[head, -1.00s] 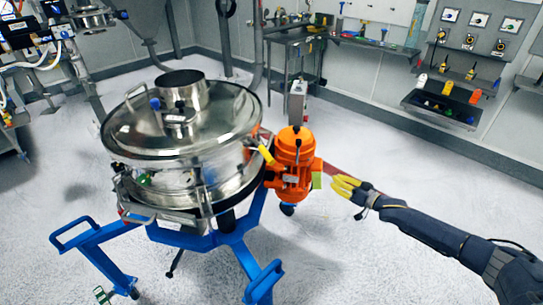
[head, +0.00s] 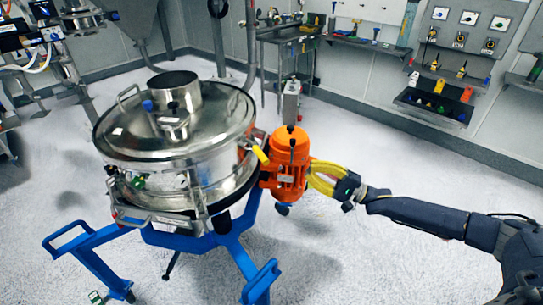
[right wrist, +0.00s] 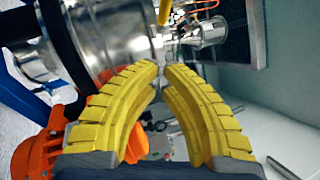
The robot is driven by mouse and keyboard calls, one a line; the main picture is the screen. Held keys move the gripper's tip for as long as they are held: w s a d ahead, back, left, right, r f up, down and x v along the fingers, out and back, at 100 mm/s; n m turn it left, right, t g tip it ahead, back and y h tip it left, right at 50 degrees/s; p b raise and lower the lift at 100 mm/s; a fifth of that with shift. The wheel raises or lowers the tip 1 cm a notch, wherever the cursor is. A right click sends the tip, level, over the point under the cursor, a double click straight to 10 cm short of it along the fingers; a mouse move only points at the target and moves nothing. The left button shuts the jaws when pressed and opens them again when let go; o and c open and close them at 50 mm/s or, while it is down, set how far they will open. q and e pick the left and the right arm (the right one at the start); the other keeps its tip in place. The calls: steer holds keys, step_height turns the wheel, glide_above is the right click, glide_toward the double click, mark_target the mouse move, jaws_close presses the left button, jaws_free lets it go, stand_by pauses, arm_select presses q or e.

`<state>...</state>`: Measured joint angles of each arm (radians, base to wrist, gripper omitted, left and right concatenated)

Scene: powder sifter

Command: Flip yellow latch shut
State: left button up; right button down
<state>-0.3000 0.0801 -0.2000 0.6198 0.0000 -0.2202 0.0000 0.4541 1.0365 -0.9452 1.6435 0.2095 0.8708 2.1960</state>
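The yellow latch (head: 259,153) is a small bar on the right side of the steel sifter (head: 177,140), just above and left of the orange motor (head: 290,165). It slants from upper left down to the right. A yellow piece that looks like it shows at the top of the right wrist view (right wrist: 164,12), beyond my fingertips. My right gripper (head: 312,178) has bowed yellow fingers and is beside the motor's right side, apart from the latch. In the right wrist view its fingertips (right wrist: 161,69) nearly meet, with nothing between them. My left gripper is not in view.
The motor also shows at the lower left of the right wrist view (right wrist: 40,155), close to my fingers. A blue frame (head: 235,250) carries the sifter. A metal table (head: 290,50) stands behind. The floor to the right is clear.

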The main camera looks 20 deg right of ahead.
stand_by(0.5)
glide_toward(256, 150)
steer(key=shift+w+a+r, duration=0.1)
steer(key=shift+w+a, duration=0.45)
steer(key=shift+w, duration=0.25)
steer(key=shift+w+a+f, duration=0.1)
steer(key=shift+w+a, duration=0.4)
steer(key=shift+w, duration=0.25)
steer(key=shift+w+a+r, duration=0.1)
steer(key=shift+w+a, duration=0.45)
steer(key=shift+w, duration=0.25)
